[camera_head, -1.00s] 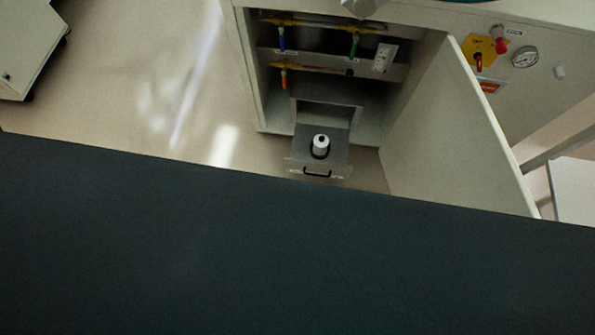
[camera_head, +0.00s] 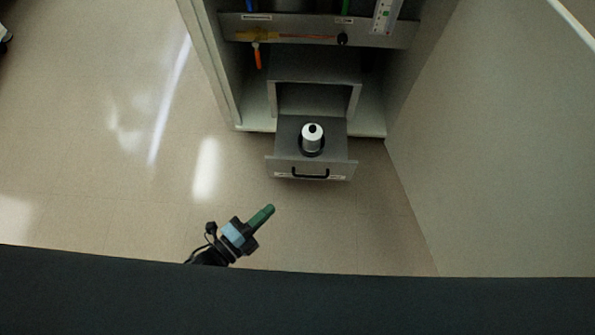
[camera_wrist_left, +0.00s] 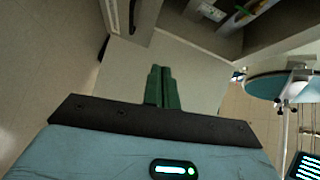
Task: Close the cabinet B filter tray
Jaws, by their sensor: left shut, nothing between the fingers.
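The filter tray (camera_head: 290,167) is a grey drawer low in the open cabinet, pulled out toward me. A black handle (camera_head: 310,174) is on its front, and a white canister with a dark top (camera_head: 312,137) stands in it. My left gripper (camera_head: 268,209), with green fingers, is shut and empty. It is in front of the tray, below and left of its front panel in the head view, and apart from it. Its green fingers also show together in the left wrist view (camera_wrist_left: 162,88). My right gripper is not in view.
The cabinet door (camera_head: 490,140) stands open on the right. The floor (camera_head: 120,190) left of and before the tray is clear. A dark edge crosses the bottom of the head view.

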